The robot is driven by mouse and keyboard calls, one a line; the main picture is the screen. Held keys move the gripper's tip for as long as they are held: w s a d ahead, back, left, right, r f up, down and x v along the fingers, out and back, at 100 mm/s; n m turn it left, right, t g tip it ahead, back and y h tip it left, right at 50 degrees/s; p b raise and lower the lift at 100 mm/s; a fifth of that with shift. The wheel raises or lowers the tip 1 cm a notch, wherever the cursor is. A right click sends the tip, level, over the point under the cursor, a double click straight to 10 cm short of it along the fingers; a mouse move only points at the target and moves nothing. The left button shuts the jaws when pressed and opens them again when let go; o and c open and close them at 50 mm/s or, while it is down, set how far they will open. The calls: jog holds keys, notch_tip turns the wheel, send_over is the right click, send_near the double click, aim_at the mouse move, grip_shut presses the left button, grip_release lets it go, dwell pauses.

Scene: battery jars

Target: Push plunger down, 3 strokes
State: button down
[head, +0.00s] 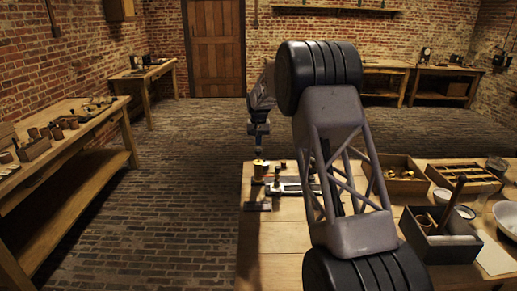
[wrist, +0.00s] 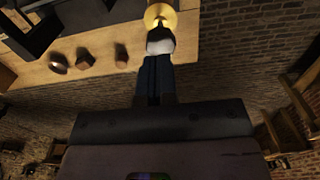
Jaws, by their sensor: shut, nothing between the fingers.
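A flat metal piece (head: 290,188) lies beside the brass piece. Wooden boxes (head: 402,186) and a dark tray (head: 438,250) with an upright stick stand on the right. Small brown pieces (wrist: 88,61) lie on the table. Open floor (head: 190,200) lies left of the table.

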aim_at(258, 150)
notch_tip(258, 150, up, 9)
jog(key=shift+r, duration=0.2)
dwell(0.4)
jog(key=shift+r, duration=0.1)
dwell(0.3)
jog(key=shift+a+r, duration=0.15)
jog(key=shift+r, duration=0.9)
jog(key=shift+f, duration=0.15)
notch_tip(258, 150, down, 14)
jog(key=shift+r, duration=0.15)
dwell(0.4)
